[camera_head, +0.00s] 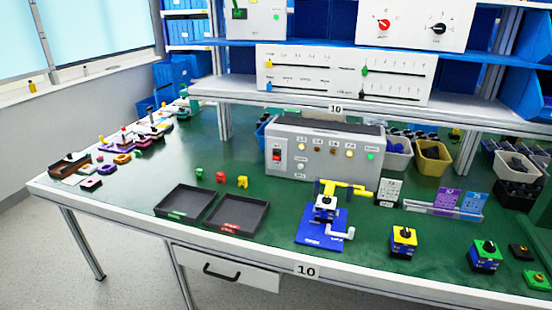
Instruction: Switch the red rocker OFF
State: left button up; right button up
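The red rocker (277,155) is a small red switch in a dark frame on the left of the front face of a grey control box (327,162). The box stands toward the back of the green workbench, under the shelf. Several small round lamps or buttons in yellow, brown and green sit to the right of the rocker. The rocker is too small to tell which way it is tipped. Neither of my grippers shows in the head view.
Two black trays (187,217) and a blue-based yellow fixture (320,230) stand in front of the box. Small switch blocks (403,240) stand at the right. The shelf (330,100) overhangs the box. Green tabletop is free directly before the rocker.

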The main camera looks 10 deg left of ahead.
aim_at(276, 154)
jog(key=i+j+z, duration=0.15)
jog(key=j, duration=0.25)
jog(key=i+j+z, duration=0.15)
jog(key=j, duration=0.25)
jog(key=i+j+z, duration=0.15)
jog(key=j, duration=0.25)
jog(key=i+j+z, duration=0.15)
jog(key=j, duration=0.25)
jog(key=j+z, duration=0.15)
jog(key=j, duration=0.3)
